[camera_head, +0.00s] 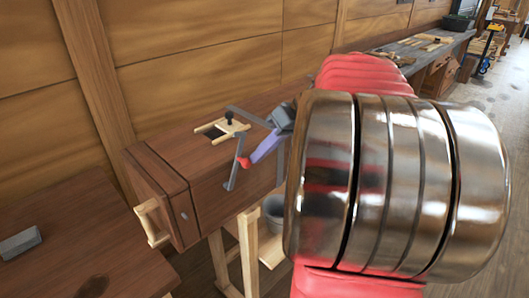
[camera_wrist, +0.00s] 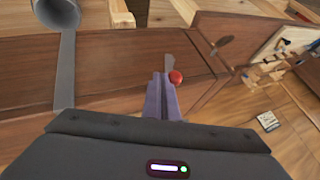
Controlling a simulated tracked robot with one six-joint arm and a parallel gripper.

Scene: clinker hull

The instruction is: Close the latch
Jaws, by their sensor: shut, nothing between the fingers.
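The latch shows as a thin grey metal strip (camera_head: 232,176) with a red knob (camera_head: 243,162) on the front of a brown wooden chest (camera_head: 190,160). In the wrist view the strip (camera_wrist: 169,63) and red knob (camera_wrist: 176,77) lie just beyond my fingertips. My gripper (camera_head: 253,158) has purple fingers, shut together and empty. The tips are right beside the knob; I cannot tell whether they touch it. My fingers hide part of the strip. My red and chrome arm covers the chest's right end in the head view.
A grey strap (camera_head: 247,116) crosses the chest. A light wooden frame with a black knob (camera_head: 229,117) lies on top. A grey bucket (camera_head: 273,211) is below. A wooden table (camera_head: 75,240) stands at left, a long workbench (camera_head: 430,55) at the back right.

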